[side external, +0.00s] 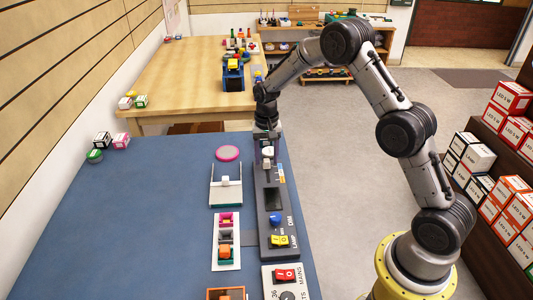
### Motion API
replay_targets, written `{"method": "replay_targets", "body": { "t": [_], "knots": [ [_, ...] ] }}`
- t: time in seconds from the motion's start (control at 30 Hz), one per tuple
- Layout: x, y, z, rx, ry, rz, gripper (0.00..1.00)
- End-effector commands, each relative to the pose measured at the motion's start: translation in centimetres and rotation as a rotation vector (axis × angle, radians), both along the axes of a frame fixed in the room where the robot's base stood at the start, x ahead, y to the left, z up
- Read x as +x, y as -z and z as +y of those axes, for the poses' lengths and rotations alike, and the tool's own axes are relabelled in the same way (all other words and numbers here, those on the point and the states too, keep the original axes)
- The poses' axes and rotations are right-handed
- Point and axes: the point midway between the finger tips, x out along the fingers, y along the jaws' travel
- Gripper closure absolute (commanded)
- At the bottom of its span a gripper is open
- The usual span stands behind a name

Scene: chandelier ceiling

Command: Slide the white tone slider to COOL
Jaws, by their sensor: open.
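The dark grey control panel (275,207) lies lengthwise near the right edge of the blue table. A small white knob (267,152), which looks like the tone slider, shows at its far end. The slot is partly hidden by my gripper.
The panel also bears a dark screen (274,197), a blue knob (274,220) and a yellow switch (280,240). To its left are a white frame (212,190), a pink disc (228,153) and a white board (217,262). The table's left part is clear.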

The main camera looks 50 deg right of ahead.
Motion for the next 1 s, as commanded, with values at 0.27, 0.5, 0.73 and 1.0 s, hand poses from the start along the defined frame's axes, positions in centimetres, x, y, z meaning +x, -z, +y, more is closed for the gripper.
{"method": "replay_targets", "body": {
  "t": [0.27, 0.5, 0.73, 1.0],
  "knots": [
    [0.1, -3.2, 0.0, -0.001, 0.0, -0.005, 0.45],
    [0.1, -8.4, 0.0, -0.001, 0.0, -0.006, 0.45],
    [0.0, -12.3, 0.0, -0.001, 0.0, -0.004, 0.45],
    [0.0, -13.8, 0.0, 0.0, 0.0, -0.001, 0.45]
  ]
}}
